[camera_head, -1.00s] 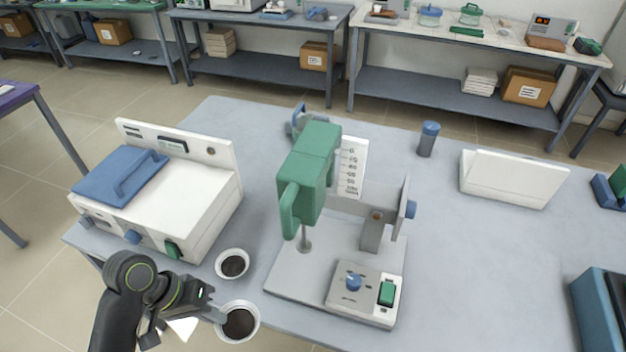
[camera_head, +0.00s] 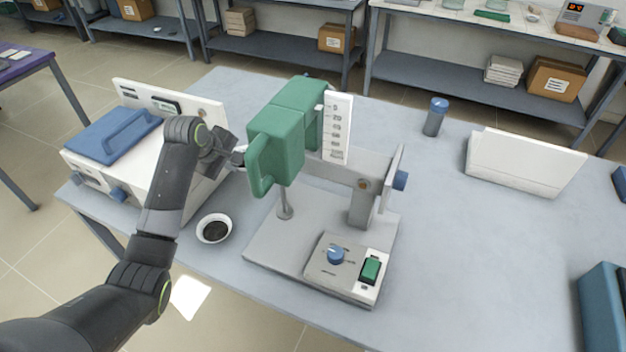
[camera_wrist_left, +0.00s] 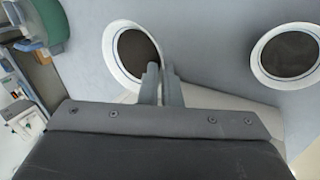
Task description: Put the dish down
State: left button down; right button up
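A round white dish with dark contents (camera_wrist_left: 132,52) is at my left gripper's fingertips in the left wrist view, its rim between the nearly closed fingers. My left gripper (camera_head: 241,157) is beside the green stirrer head in the head view, over the far part of the table. The held dish is hidden there, apparently behind the stirrer head. I cannot tell whether it touches the table. A second white dish with dark contents (camera_head: 214,228) stands on the table left of the stirrer; a dish also shows at right in the wrist view (camera_wrist_left: 290,55). My right gripper is out of view.
A white furnace with a blue lid (camera_head: 115,138) stands left of my gripper. The green stirrer (camera_head: 275,140) on its grey base (camera_head: 275,245) is close on the right. A blue-capped bottle (camera_head: 435,118) and a white stand (camera_head: 522,162) are farther right; bare table lies between.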

pick_arm(q)
notch_tip(320, 180, down, 10)
jog(key=shift+f, duration=0.1)
dwell(0.4)
jog(key=c, duration=1.6)
grip_release()
jog(key=p+v, duration=0.1)
jog(key=v, duration=1.1)
jog(key=shift+s, duration=0.15)
